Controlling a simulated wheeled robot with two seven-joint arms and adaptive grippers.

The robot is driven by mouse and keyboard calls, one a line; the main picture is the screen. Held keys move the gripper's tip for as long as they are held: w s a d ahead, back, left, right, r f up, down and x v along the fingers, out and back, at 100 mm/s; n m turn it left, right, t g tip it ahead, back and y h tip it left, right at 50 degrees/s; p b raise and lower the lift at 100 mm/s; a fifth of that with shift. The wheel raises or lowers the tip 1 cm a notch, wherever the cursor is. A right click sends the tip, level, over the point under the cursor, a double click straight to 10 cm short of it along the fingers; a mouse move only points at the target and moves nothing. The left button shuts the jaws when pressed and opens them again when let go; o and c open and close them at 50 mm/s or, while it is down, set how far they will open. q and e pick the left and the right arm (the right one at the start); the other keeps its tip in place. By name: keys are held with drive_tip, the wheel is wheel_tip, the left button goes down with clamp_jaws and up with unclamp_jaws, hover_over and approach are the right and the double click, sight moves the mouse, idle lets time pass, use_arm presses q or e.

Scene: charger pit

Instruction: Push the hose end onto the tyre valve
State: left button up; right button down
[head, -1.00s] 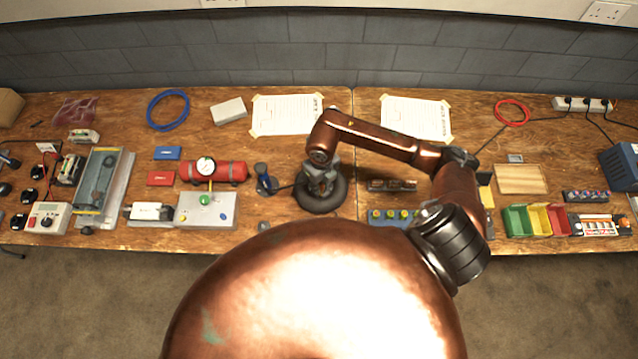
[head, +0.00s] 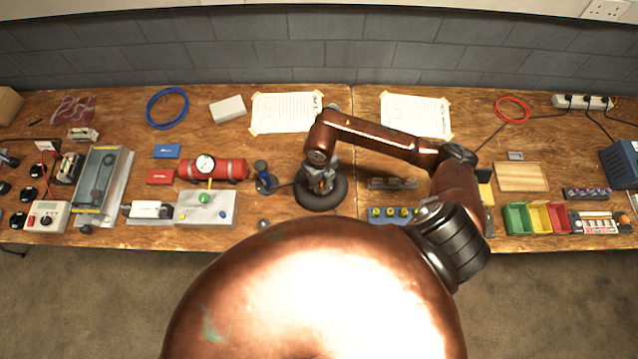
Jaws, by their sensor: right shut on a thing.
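A small black tyre (head: 311,202) lies on the wooden bench near the middle. My right gripper (head: 321,186) points down over the tyre and is shut on the hose end, which is too small and covered to make out clearly. A thin dark hose runs from the small dark blue pump (head: 264,178), just left of the tyre, toward my gripper. The valve is hidden by my gripper, so I cannot tell whether the hose end touches it. My left gripper is not in view.
A red cylinder with a gauge (head: 228,170) and a grey box with a green knob (head: 221,209) stand left of the pump. Dark blocks (head: 392,184) lie right of the tyre. Taped paper sheets (head: 286,113) lie behind. My arm hides part of the bench front.

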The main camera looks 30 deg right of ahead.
drive_tip(key=shift+f+b, duration=1.05)
drive_tip(key=shift+f, duration=0.3)
drive_tip(key=c, duration=1.7)
unclamp_jaws()
drive_tip(key=shift+c, duration=0.2)
wheel_tip(320, 180, up, 12)
drive_tip(key=shift+r, duration=0.1)
